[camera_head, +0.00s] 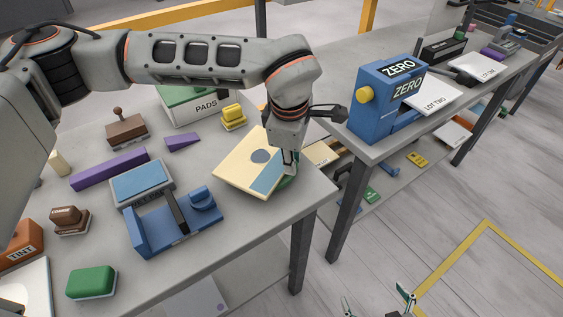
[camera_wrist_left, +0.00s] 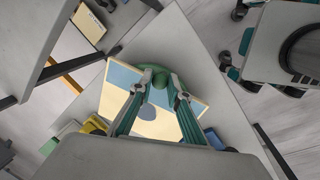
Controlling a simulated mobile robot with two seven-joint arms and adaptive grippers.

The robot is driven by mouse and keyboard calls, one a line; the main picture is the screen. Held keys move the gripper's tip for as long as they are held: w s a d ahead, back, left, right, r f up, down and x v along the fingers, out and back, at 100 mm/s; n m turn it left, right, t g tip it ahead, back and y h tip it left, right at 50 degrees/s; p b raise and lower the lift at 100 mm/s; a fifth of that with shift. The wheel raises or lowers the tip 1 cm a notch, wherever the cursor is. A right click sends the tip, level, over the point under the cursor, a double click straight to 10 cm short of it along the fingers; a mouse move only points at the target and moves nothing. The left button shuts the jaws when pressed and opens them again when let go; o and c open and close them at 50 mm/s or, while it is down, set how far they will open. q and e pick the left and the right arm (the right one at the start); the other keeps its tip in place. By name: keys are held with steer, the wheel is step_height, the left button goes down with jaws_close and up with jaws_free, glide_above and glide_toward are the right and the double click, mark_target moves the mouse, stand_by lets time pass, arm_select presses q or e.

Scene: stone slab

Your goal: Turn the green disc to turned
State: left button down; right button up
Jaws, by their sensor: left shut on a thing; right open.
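The green disc (camera_head: 290,182) shows as a small green edge at the right corner of a cream-and-blue board (camera_head: 239,172), mostly hidden by my left gripper. My left gripper (camera_head: 289,168) points down over it. In the left wrist view, my left gripper's fingertips (camera_wrist_left: 160,80) are closed on the green disc (camera_wrist_left: 154,69), at the edge of the board (camera_wrist_left: 121,76). How far the disc is turned cannot be told. My right gripper (camera_head: 398,300) is open and empty at the bottom of the head view, low over the floor and away from the table.
A blue stamping device (camera_head: 150,230), a green block (camera_head: 92,282), a purple wedge (camera_head: 110,168) and a PADS box (camera_head: 190,108) share the grey slab. A blue ZERO machine (camera_head: 385,95) stands on the bench to the right. A gap separates the two tables.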

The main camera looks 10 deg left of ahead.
arm_select(q)
steer(key=shift+w+d+n+y+b, duration=0.2)
steer(key=shift+w+n, duration=0.4)
steer(key=shift+n, duration=0.3)
steer(key=shift+w+d+n+y+b, duration=0.1)
steer(key=shift+w+n+y, duration=0.1)
steer(key=shift+w+n, duration=0.55)
steer(key=shift+w+r+n, duration=0.1)
steer(key=shift+w+n, duration=0.75)
steer(key=shift+n, duration=0.7)
steer(key=shift+w+a+n+y, duration=0.25)
steer(key=shift+w+n, duration=0.3)
steer(key=shift+n, duration=0.25)
steer(key=shift+w+a+n+y, duration=0.1)
steer(key=shift+w+n+y, duration=0.15)
steer(key=shift+w+n, duration=0.4)
steer(key=shift+w+a+n+g, duration=0.2)
steer(key=shift+w+a+n, duration=0.1)
steer(key=shift+n, duration=0.45)
steer(key=shift+w+a+n+g, duration=0.15)
steer(key=shift+w+n+g, duration=0.1)
steer(key=shift+n, duration=0.45)
steer(key=shift+w+a, duration=0.1)
steer(key=c, duration=1.9)
jaws_free()
